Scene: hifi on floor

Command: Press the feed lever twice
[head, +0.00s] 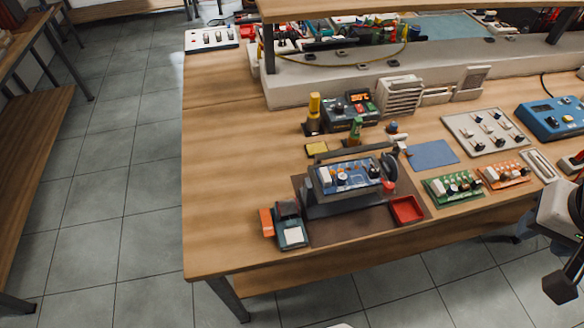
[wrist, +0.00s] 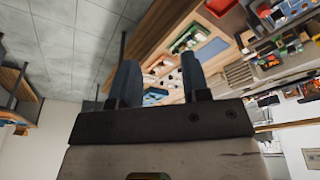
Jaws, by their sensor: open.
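At the front left of the bench, a small dark teal device (head: 291,234) with a pale square on its top stands by the brown mat (head: 335,228). An orange block (head: 267,222) sits at its left side and a dark block stands behind. I cannot tell which part, if any, is the feed lever. A grey holder (head: 342,203) with a blue circuit board (head: 345,177) stands behind it to the right. My gripper (wrist: 158,82) is open and empty in the wrist view, well away from the bench things. My arm shows at the head view's right edge.
A red tray (head: 406,210) lies right of the holder. Green (head: 453,188) and orange (head: 503,174) boards lie further right. A blue instrument (head: 553,118) stands at the right. A raised shelf crosses the back. The bench's left side is clear.

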